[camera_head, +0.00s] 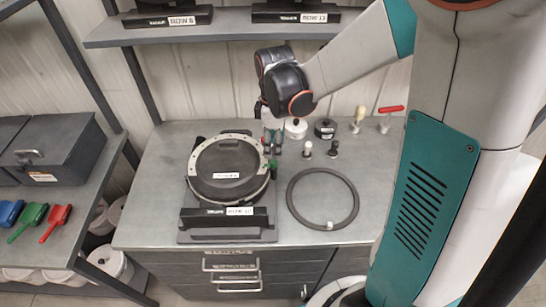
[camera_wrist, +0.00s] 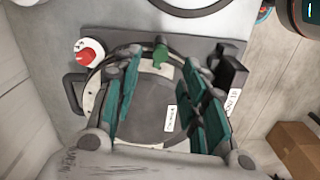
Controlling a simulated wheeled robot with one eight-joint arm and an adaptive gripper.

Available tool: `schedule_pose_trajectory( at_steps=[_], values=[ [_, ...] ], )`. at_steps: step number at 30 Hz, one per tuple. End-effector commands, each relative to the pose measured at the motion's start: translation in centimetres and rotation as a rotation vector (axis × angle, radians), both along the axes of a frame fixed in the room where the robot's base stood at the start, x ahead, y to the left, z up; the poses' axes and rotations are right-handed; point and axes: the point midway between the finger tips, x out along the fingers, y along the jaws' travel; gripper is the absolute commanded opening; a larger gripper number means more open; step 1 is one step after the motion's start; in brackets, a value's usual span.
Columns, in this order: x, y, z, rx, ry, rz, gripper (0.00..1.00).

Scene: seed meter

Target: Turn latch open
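The seed meter (camera_head: 229,172) lies on the bench, a round black housing with a pale ring and a black base labelled ROW 10. Its small green latch (camera_head: 272,164) sits on the right rim. In the wrist view the green latch (camera_wrist: 160,54) is upright at the top of the ring, between and just past my fingertips. My gripper (camera_head: 272,143) is above the meter's right rim, near the latch. In the wrist view my gripper (camera_wrist: 160,72) has its two teal fingers wide apart with nothing between them. Contact with the latch cannot be told.
A black ring (camera_head: 323,199) lies on the bench right of the meter. Several small knobs, a white pot (camera_head: 296,128) and a red-handled tool (camera_head: 390,112) stand behind it. A side shelf at left holds a grey box (camera_head: 57,147) and coloured scoops. A shelf (camera_head: 215,27) hangs above.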

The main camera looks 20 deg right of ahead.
Motion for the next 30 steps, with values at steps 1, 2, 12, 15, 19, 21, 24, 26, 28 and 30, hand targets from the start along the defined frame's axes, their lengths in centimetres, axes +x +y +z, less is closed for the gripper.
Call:
schedule_pose_trajectory(
  at_steps=[1,2,12,15,19,21,24,26,28,30],
  values=[
    [0.0,0.0,-1.3,0.000,0.000,0.000,0.39],
    [0.0,0.0,-1.8,0.000,0.000,0.000,0.39],
    [0.0,0.0,-6.2,0.000,0.000,-0.001,0.39],
    [0.0,0.0,-6.5,0.000,0.000,-0.001,0.39],
    [0.0,0.0,-6.7,0.000,0.000,-0.001,0.39],
    [0.0,0.0,-6.6,0.000,0.000,-0.001,0.39],
    [0.0,0.0,-6.6,0.000,0.000,-0.001,0.37],
    [0.0,0.0,-6.6,0.000,0.000,-0.001,0.23],
    [0.0,0.0,-6.6,0.000,0.000,-0.001,0.07],
    [0.0,0.0,-6.6,0.000,0.000,-0.001,0.00]
  ],
)
